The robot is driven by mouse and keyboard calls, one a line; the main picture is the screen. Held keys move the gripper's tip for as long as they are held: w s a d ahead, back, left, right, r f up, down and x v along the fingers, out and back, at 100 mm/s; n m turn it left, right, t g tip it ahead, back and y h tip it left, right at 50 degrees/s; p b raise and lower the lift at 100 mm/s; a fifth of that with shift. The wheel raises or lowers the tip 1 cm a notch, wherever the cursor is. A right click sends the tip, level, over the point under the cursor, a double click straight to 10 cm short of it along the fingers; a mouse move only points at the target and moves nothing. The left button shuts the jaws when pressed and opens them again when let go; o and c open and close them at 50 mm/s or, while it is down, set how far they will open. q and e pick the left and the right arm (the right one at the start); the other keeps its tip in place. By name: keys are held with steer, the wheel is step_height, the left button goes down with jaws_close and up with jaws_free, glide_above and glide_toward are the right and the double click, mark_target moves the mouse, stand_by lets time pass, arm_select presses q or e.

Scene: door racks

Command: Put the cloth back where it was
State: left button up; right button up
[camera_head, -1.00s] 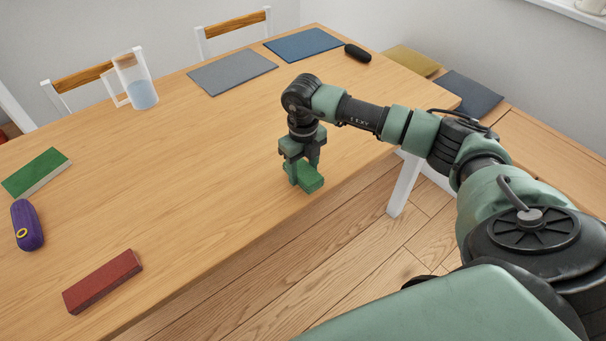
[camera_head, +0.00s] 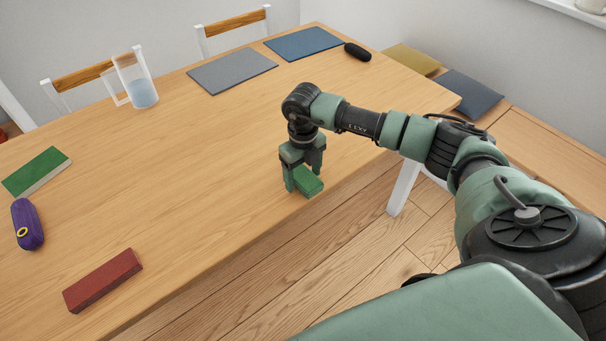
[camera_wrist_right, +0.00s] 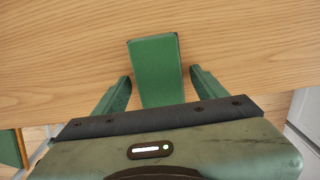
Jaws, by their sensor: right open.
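A green oblong piece (camera_head: 309,181), flat-topped, lies on the table near its front edge; it may be the folded cloth, but its material is hard to tell. My right gripper (camera_head: 303,183) points down over it with the jaws open, one finger on each side. In the right wrist view the green piece (camera_wrist_right: 154,70) sits between the two spread fingers (camera_wrist_right: 153,85), with a visible gap on both sides. Its near end is hidden by the gripper body. My left gripper is not in view.
On the wooden table (camera_head: 200,160) lie a red block (camera_head: 103,280), a purple case (camera_head: 27,224) and a green book (camera_head: 37,172). A jug (camera_head: 142,88), grey mat (camera_head: 232,72), blue mat (camera_head: 304,43) and black case (camera_head: 357,51) stand farther back. The table's middle is clear.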

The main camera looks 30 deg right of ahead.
mark_target(303, 175)
step_height(303, 175, up, 12)
steer(key=b, duration=0.1)
stand_by(0.6)
